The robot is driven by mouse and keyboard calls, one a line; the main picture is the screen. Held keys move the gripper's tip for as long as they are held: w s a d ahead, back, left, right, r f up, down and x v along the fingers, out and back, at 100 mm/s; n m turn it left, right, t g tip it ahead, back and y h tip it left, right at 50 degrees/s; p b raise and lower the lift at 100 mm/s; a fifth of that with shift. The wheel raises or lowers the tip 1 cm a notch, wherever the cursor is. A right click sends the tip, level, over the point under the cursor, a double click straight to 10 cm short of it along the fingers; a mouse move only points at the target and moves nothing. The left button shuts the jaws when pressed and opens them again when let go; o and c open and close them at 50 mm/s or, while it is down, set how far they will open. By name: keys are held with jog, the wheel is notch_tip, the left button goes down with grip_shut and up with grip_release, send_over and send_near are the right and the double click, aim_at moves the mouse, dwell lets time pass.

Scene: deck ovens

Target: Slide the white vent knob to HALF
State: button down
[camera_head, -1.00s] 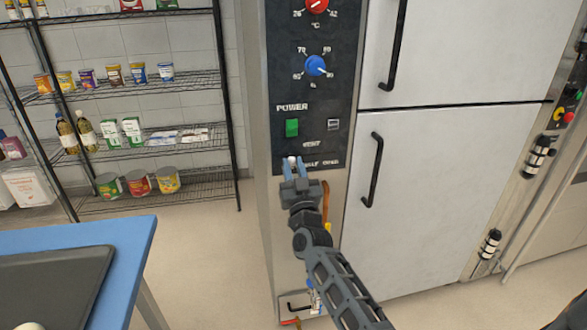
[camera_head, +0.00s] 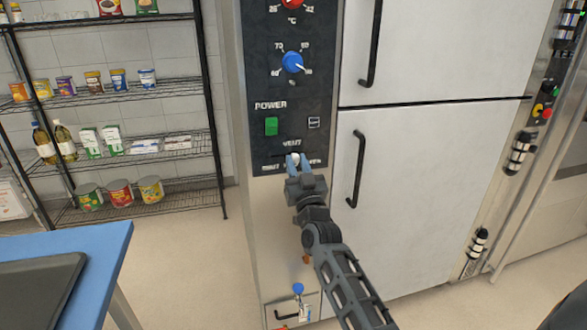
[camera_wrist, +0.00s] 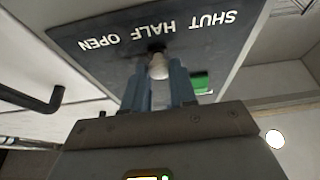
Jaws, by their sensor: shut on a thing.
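The white vent knob (camera_head: 295,158) is on the dark control panel, under the VENT label (camera_head: 291,143). It also shows in the wrist view (camera_wrist: 158,67), where the panel is upside down. My gripper (camera_head: 297,163) is shut on the knob, with a blue finger on each side. In the head view my gripper hides the HALF label.
A green power switch (camera_head: 271,126) and a blue dial (camera_head: 292,62) are above the knob. Oven doors with black handles (camera_head: 356,168) stand to the right. A blue table (camera_head: 110,240) is at lower left, with wire shelves (camera_head: 180,180) behind.

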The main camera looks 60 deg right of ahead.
jog(key=c, duration=0.9)
grip_release()
jog(key=shift+b+v, duration=0.4)
jog(key=shift+v, duration=3.5)
